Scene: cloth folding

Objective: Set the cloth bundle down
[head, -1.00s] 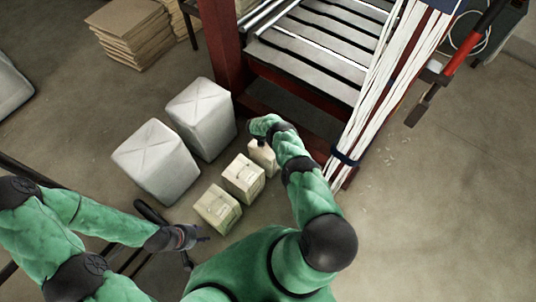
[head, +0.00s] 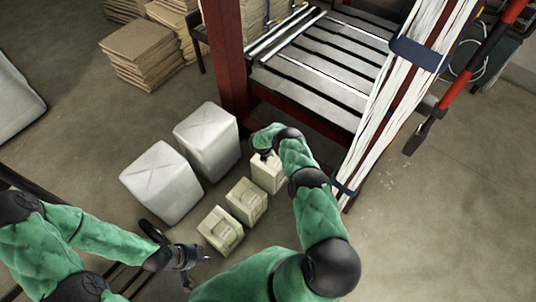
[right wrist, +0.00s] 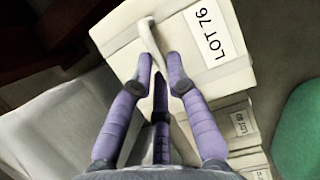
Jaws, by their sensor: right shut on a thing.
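A cream cloth bundle (head: 268,174) stands at the far end of a row with two similar bundles, in front of the red-framed machine. In the right wrist view, this bundle (right wrist: 190,60) carries a "LOT 76" label and a strap round it. My right gripper (right wrist: 160,75) is shut on the cloth tab on its top. In the head view, my right gripper (head: 265,154) is right above it and partly hidden by my arm. I cannot tell if its underside touches the floor. My left gripper (head: 203,259) is low at left, apart from the bundles; its finger opening is unclear.
Two similar bundles (head: 246,200) (head: 220,230) stand close by in line. Two big pale wrapped blocks (head: 160,182) (head: 207,140) stand to their left. The machine's red post (head: 222,55) and slatted bed (head: 325,65) are behind. Open floor (head: 430,230) lies at right.

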